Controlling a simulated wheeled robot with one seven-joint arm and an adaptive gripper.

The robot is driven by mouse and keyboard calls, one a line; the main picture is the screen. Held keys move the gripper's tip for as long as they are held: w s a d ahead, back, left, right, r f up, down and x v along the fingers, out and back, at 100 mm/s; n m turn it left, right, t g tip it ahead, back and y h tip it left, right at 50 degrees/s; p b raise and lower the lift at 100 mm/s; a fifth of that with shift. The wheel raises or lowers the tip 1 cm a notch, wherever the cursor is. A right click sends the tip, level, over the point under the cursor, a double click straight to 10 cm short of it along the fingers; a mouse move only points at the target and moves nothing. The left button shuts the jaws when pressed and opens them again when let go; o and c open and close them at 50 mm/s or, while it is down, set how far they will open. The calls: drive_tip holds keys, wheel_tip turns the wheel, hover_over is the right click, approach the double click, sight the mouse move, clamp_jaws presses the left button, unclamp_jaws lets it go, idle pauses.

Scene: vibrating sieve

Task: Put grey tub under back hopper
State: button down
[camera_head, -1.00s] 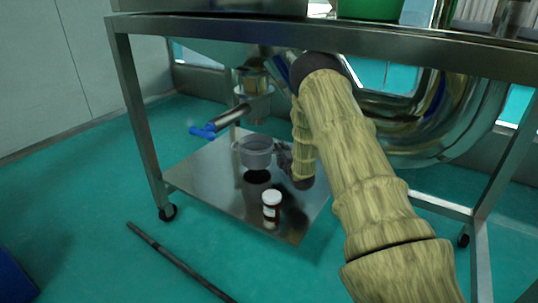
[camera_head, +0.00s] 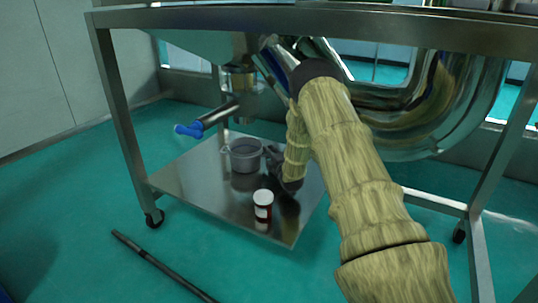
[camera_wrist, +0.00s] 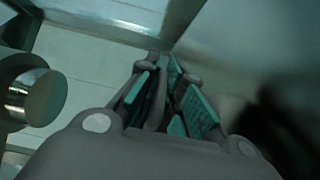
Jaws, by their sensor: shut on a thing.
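The grey tub (camera_head: 246,156) is upright at the back of the low metal shelf (camera_head: 190,178), in the head view. Its dark reflection lies directly under it, so it is on the shelf or very close above it; I cannot tell which. The back hopper's metal outlet (camera_head: 240,88) hangs above the tub, roughly in line with it in the picture. My gripper (camera_head: 270,155) is at the tub's right side, shut on it. In the wrist view my gripper (camera_wrist: 165,95) has its fingers close together around a grey strip, and the tub's body is not clear.
A blue valve handle (camera_head: 188,130) sticks out left of the outlet. A white-capped jar (camera_head: 263,205) stands on the shelf in front of the tub. The steel frame's left leg (camera_head: 122,130) and top beam (camera_head: 300,27) bound the space. A dark rod (camera_head: 160,264) lies on the floor.

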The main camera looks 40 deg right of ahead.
drive_tip(key=c, duration=1.6)
unclamp_jaws()
drive_tip(key=shift+s+d+f, duration=0.1)
drive_tip(key=shift+o, duration=0.2)
drive_tip(key=shift+r, duration=0.2)
drive_tip(key=shift+s+a+p, duration=0.2)
drive_tip(key=shift+s+p, duration=0.2)
drive_tip(key=p+v, duration=0.5)
drive_tip(key=v, duration=0.6)
